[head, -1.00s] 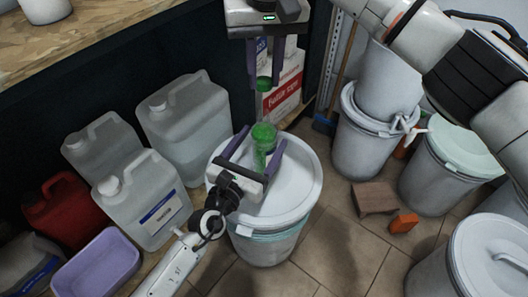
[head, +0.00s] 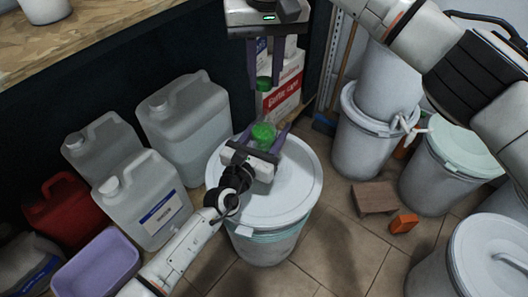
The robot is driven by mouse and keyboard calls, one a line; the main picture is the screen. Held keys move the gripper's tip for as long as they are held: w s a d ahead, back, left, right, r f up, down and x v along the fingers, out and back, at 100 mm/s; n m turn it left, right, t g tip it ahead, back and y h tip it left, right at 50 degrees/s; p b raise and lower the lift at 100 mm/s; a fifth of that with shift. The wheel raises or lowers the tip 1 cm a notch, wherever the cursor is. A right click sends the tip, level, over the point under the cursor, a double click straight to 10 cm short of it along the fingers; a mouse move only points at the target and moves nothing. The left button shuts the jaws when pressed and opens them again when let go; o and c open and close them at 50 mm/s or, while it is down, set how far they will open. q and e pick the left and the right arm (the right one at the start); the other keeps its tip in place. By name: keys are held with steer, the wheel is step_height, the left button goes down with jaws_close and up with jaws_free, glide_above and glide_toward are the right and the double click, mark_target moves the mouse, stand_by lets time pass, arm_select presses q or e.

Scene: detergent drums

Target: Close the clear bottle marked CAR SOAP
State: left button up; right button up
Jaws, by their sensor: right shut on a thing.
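A small bottle (head: 263,133) with a green top stands on the white lid of a drum (head: 292,195). Its lower part is hidden behind my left gripper, and I cannot read its marking. My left gripper (head: 264,137) is low at the bottle, one purple finger on either side, and looks open with some room beside the bottle. My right gripper (head: 264,82) points down from the top and is shut on a small green cap (head: 263,84). The cap is above the bottle and apart from it.
Several jugs, among them a labelled white one (head: 146,205) and a red can (head: 62,205), stand at the left beside a lilac tub (head: 97,266). A red-and-white box (head: 285,95) is behind the bottle. More drums (head: 360,140), a brown block (head: 375,197) and an orange block (head: 404,223) are at the right.

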arm_select(q)
steer(key=c, duration=0.5)
arm_select(e)
glide_above(264, 124)
steer(key=shift+w+f, duration=0.2)
steer(key=shift+f, duration=1.05)
steer(key=shift+w+f, duration=0.2)
steer(key=shift+f, duration=1.05)
steer(key=shift+f, duration=0.9)
steer(key=shift+f, duration=0.55)
